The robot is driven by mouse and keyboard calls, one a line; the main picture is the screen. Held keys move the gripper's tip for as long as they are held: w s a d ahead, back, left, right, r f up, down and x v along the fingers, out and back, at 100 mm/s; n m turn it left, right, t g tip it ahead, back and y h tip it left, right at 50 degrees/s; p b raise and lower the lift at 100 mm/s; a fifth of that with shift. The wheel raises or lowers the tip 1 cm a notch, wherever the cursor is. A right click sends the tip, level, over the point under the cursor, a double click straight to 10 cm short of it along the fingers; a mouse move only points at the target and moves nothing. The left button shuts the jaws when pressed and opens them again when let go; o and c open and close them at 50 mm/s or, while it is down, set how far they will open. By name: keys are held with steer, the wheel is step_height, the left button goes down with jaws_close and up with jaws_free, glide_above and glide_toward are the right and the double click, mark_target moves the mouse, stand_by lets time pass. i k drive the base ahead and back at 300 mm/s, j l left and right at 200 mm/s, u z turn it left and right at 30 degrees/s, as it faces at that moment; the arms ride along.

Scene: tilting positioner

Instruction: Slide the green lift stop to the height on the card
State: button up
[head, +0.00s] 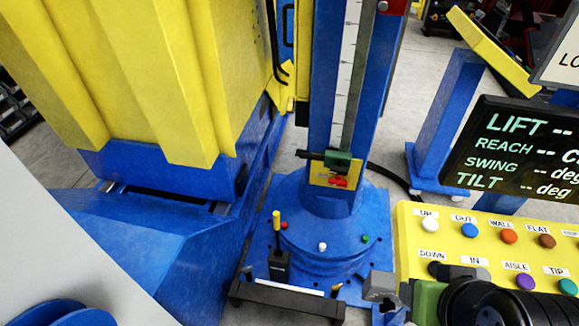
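The green lift stop (338,161) is a small block with a dark handle sticking out to its left. It sits low on the blue column (321,70), at the bottom of a white graduated scale (350,60). A yellow plate with a red part is just below it. My gripper (420,282) is at the lower right, in front of the yellow button panel. Its grey fingers look spread apart with nothing between them. It is well below and right of the stop. No card with a readable height shows; a white sign (566,62) at the right edge is cut off.
A black display (515,150) reads LIFT, REACH, SWING and TILT with dashes. The yellow button panel (410,232) stands below it. A yellow-handled lever (277,235) rises in front of the column base. A large yellow and blue machine (150,80) fills the left.

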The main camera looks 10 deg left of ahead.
mark_target(331, 157)
steer(key=i+u, duration=0.1)
steer(key=u, duration=0.8)
steer(key=i+u, duration=0.15)
steer(key=u, duration=0.25)
steer(key=i+u, duration=0.1)
steer(key=u, duration=0.35)
steer(key=l+u, duration=0.1)
steer(key=u, duration=0.35)
